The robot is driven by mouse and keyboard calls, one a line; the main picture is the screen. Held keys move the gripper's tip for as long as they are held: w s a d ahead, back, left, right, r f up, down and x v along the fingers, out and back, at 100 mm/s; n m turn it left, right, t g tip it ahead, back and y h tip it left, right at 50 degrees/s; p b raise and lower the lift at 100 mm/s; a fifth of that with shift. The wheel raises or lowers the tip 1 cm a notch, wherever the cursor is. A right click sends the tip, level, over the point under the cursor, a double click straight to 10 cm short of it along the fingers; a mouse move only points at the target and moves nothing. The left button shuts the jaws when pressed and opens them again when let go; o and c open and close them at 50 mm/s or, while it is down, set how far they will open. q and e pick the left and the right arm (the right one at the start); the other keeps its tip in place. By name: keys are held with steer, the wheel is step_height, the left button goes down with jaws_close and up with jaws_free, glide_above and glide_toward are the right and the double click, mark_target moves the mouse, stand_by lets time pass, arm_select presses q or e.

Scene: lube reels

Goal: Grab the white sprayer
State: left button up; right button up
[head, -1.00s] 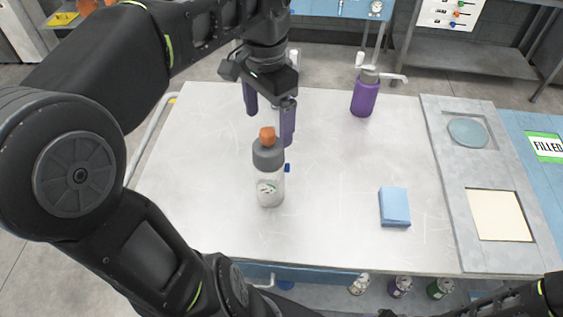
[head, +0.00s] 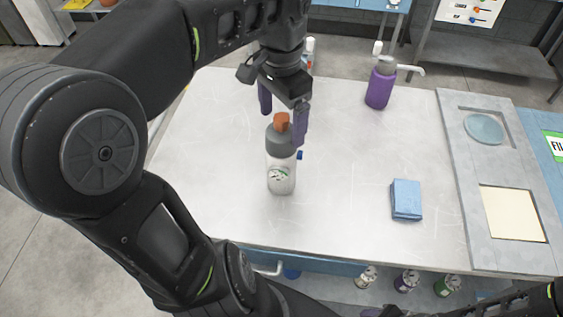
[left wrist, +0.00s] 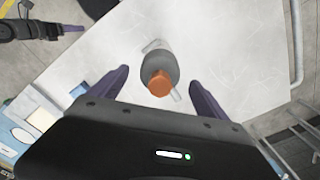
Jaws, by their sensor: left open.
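The white sprayer (head: 281,176) is a whitish bottle with a grey shoulder and an orange top, upright on the grey table. In the left wrist view its orange top (left wrist: 159,83) shows from above, between my finger lines and beyond the palm. My left gripper (head: 283,120) is open, with purple fingers pointing down at the height of the bottle's upper part. In the left wrist view the fingers of my left gripper (left wrist: 160,92) stand either side of the bottle, apart from it.
A purple sprayer (head: 380,88) stands at the table's far side. A blue sponge-like block (head: 406,200) lies to the right. A grey panel (head: 460,190) with a round disc and a cream square borders the table's right side. The table between bottle and block is clear.

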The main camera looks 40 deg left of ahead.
mark_target(281, 132)
arm_select(q)
steer(key=shift+f+p, duration=0.3)
steer(key=shift+f, duration=1.7)
jaws_close()
steer(key=shift+r, duration=0.1)
